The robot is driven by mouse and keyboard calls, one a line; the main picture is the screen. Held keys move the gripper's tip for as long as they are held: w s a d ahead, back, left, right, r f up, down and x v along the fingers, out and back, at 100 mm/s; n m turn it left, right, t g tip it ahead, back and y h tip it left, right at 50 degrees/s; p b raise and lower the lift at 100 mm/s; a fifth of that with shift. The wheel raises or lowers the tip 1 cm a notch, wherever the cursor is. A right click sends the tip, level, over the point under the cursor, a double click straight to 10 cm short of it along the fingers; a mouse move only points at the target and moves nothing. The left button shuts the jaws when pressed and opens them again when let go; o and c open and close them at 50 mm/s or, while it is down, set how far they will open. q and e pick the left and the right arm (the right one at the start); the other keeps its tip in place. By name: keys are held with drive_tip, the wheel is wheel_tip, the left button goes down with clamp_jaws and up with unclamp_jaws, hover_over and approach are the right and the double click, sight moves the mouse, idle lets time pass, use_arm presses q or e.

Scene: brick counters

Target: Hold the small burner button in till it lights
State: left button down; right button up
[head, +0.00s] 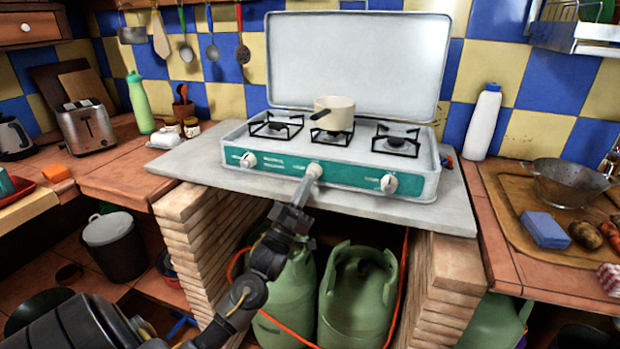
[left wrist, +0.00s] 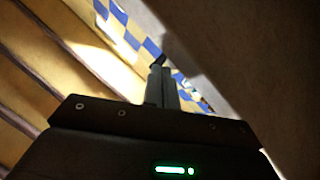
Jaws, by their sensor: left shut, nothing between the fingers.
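The white camp stove (head: 232,140) with a teal front panel stands on a grey slab, its lid raised. Its front has a left knob (head: 247,160), a middle knob (head: 314,170) and a right knob (head: 389,184). My left gripper (head: 304,187) is shut and empty, its tips at the middle knob; I cannot tell whether they touch or press it. The shut fingers also show in the left wrist view (left wrist: 162,85), where no knob can be made out. A cream saucepan (head: 338,115) sits on the middle burner. I see no flame. My right gripper is out of view.
Green gas bottles (head: 345,295) with an orange hose stand below the slab (head: 430,212), between brick piers (head: 455,275). A white bottle (head: 483,122) and a colander (head: 570,183) are at right. A toaster (head: 88,125) and a green bottle (head: 138,103) are at left.

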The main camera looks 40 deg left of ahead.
use_arm(q)
drive_tip(key=shift+w+a, duration=0.15)
drive_tip(key=shift+w, duration=0.2)
idle(0.3)
idle(1.8)
drive_tip(key=shift+s, duration=0.1)
drive_tip(key=shift+s+d+p, duration=0.3)
drive_tip(key=shift+s+p, duration=0.1)
drive_tip(key=shift+s, duration=0.3)
drive_tip(key=s, duration=0.1)
drive_tip(key=s+d+p, duration=0.1)
drive_tip(key=s, duration=0.1)
drive_tip(key=s+p, duration=0.1)
drive_tip(key=shift+s+d, duration=0.35)
idle(0.3)
